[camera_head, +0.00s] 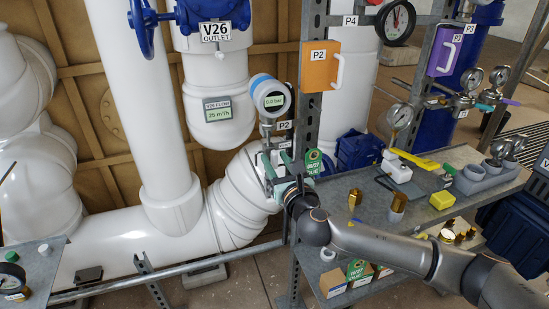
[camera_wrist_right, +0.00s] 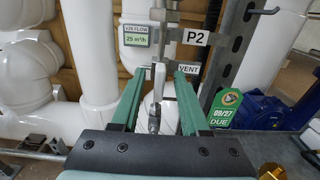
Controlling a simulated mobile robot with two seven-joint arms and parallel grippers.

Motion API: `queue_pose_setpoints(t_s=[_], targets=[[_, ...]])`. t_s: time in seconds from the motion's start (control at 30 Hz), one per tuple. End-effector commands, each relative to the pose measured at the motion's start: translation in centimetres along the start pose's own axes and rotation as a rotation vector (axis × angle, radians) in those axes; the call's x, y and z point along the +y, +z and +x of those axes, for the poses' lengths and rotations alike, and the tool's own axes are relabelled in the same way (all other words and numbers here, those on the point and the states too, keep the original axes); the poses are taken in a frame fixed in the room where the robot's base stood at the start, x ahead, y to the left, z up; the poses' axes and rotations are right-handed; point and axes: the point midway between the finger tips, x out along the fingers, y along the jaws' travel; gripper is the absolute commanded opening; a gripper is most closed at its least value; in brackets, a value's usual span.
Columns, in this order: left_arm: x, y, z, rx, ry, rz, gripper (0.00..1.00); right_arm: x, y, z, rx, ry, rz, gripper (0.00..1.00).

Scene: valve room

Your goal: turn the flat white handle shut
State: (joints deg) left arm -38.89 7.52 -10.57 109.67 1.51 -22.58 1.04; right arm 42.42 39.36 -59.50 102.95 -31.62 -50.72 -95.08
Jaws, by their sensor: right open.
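The flat white handle (camera_wrist_right: 158,82) shows in the right wrist view, edge-on, on the small metal valve line below the P2 tag (camera_wrist_right: 195,37). My right gripper (camera_wrist_right: 160,72) is open, with one green finger on each side of the handle and a visible gap to each. In the head view my right gripper (camera_head: 277,163) reaches the pipework below the round gauge reading 6.0 bar (camera_head: 269,97). The handle is too small to make out there. My left gripper is not in view.
A VENT tag (camera_wrist_right: 187,69) is close to the right fingertip. A green 09/27 tag (camera_wrist_right: 225,112) hangs to the right. Large white pipes (camera_head: 140,100) stand left.

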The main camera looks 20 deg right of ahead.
Motion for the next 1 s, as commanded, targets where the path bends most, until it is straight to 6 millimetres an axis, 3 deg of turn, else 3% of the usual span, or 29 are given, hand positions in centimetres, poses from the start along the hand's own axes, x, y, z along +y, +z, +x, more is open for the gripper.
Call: queue_pose_setpoints(t_s=[0.13, 0.47, 0.87, 1.0], targets=[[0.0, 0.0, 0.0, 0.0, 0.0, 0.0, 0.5, 0.05, 0.02, 0.95, 0.0, 0.001, 0.001, 0.45], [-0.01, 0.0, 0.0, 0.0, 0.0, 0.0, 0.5, 0.04, -0.01, 1.15, 0.0, 0.001, 0.0, 0.45], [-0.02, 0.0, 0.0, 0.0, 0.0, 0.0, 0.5, 0.03, -0.02, 1.12, 0.001, 0.001, 0.0, 0.0], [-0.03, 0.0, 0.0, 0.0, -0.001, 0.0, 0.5, 0.02, -0.03, 1.12, 0.001, 0.001, 0.0, 0.0]])
